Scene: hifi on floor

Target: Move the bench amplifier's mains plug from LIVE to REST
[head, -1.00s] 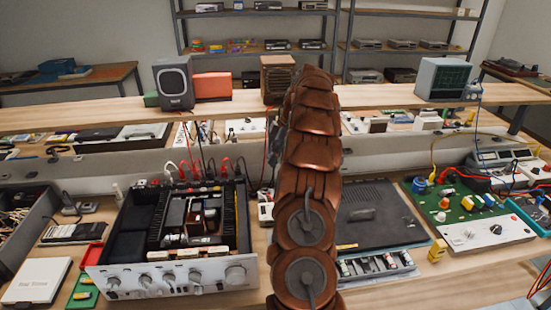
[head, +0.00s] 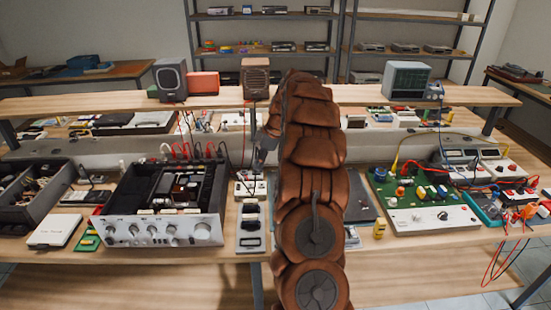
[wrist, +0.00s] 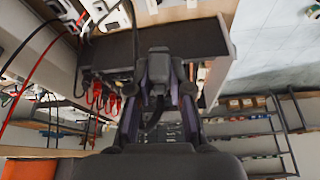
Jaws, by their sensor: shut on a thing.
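The bench amplifier (head: 165,230) stands open on the bench, left of my arm in the head view, with a silver knobbed front. My gripper (head: 266,148) is partly hidden behind my arm, above the back of the bench. In the wrist view my gripper (wrist: 160,92) is shut on a black plug (wrist: 158,66), with a dark cable near it. A pale socket unit (head: 250,187) and a grey strip with dark modules (head: 250,228) lie between the amplifier and my arm. I cannot read any LIVE or REST label.
Red leads (head: 205,151) rise behind the amplifier. A green circuit board (head: 425,185) and a multimeter (head: 483,207) lie at right. A raised shelf (head: 110,103) crosses behind, carrying speakers and an oscilloscope (head: 408,80).

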